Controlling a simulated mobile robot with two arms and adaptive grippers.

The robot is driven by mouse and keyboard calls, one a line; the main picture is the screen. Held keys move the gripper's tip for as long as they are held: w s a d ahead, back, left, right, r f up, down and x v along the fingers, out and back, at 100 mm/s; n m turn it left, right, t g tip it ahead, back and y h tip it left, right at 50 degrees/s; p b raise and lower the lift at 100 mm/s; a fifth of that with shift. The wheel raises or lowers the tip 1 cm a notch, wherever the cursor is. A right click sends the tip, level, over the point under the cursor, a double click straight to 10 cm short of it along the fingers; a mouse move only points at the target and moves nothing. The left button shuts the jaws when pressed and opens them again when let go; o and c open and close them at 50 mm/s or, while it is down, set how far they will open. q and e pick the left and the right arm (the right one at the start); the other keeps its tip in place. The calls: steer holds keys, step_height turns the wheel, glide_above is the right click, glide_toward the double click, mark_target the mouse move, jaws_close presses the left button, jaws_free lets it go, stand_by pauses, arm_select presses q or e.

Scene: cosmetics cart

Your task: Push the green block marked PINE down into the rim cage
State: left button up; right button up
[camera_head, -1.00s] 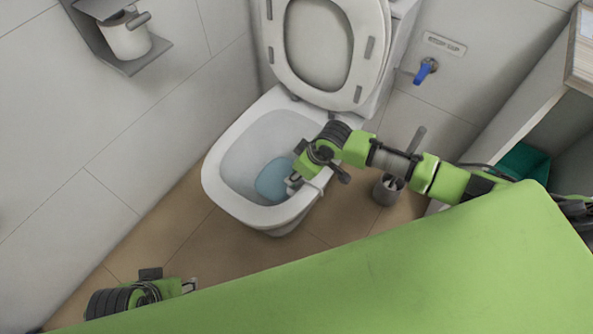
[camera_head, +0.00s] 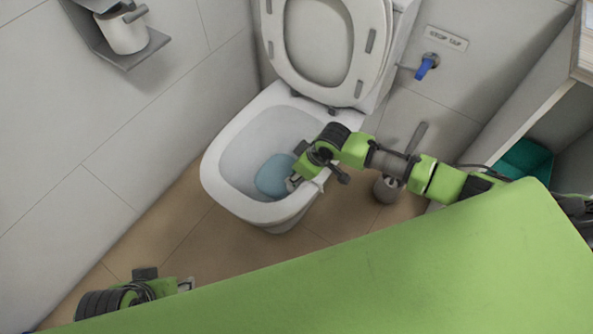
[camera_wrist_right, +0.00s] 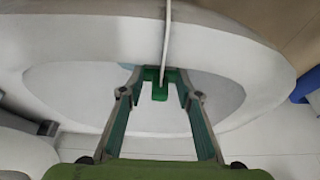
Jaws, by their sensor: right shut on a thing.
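The toilet bowl (camera_head: 222,140) stands open with blue water (camera_head: 273,175) inside. My right gripper (camera_head: 294,181) is at the bowl's near right rim, low on the inner side. In the right wrist view its two fingers (camera_wrist_right: 156,74) are closed on a green block (camera_wrist_right: 160,91). No PINE marking is legible on it. A thin white strip (camera_wrist_right: 166,38), seemingly part of the rim cage, crosses the rim and reaches the block. I cannot tell how deep the block sits in it. My left gripper (camera_head: 186,285) is low at the left, away from the bowl; its fingers are mostly hidden.
The raised lid and seat (camera_head: 368,42) stand behind the bowl. A toilet brush in its holder (camera_head: 387,190) is on the floor just right of the bowl, below my right arm. A blue valve tap (camera_head: 426,66) and paper roll (camera_head: 122,34) are on the walls.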

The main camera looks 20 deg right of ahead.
steer(key=shift+f, duration=0.35)
steer(key=o, duration=1.2)
steer(key=shift+r, duration=0.1)
steer(key=v, duration=1.1)
steer(key=shift+s+d+r, duration=0.1)
steer(key=shift+s+r, duration=0.05)
steer(key=shift+r, duration=0.25)
